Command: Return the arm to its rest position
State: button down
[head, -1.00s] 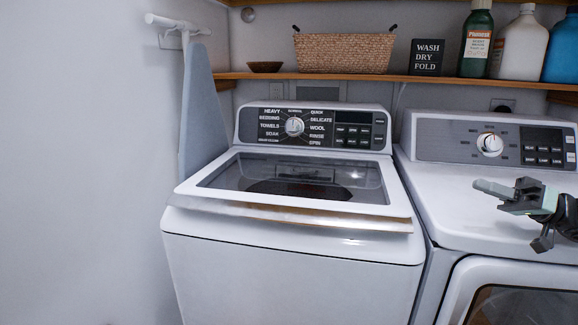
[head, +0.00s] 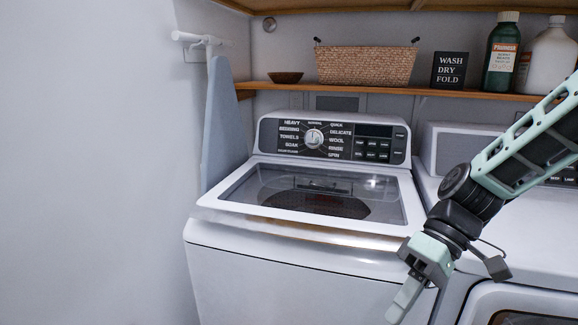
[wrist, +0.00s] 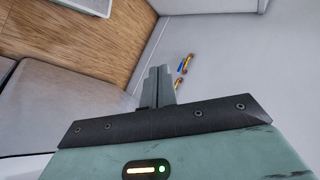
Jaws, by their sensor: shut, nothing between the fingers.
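My gripper (head: 402,300) is at the lower right of the head view, in front of the washer's front right corner. It points down and to the left, and its fingers are together with nothing between them. In the wrist view the closed fingers (wrist: 158,88) show at the middle, in front of a pale surface. My arm reaches in from the right edge of the head view and hides part of the dryer.
The top-load washer (head: 300,285) has its glass lid down. The dryer (head: 520,238) stands to its right. A shelf (head: 375,91) above holds a basket (head: 366,66), a sign and bottles. An ironing board (head: 222,120) leans at the left. Small colored items (wrist: 184,64) show in the wrist view.

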jog(key=s+a+r+t+h+p, duration=0.1)
jog(key=s+r+t+h+p, duration=0.1)
jog(key=s, duration=0.4)
jog(key=s+a+r+t+h+p, duration=0.1)
jog(key=s+r+t+h, duration=0.2)
jog(key=s, duration=0.3)
jog(key=shift+a+h+p, duration=0.2)
jog(key=shift+h+p, duration=0.15)
jog(key=shift+h, duration=0.55)
jog(key=shift+s, duration=0.1)
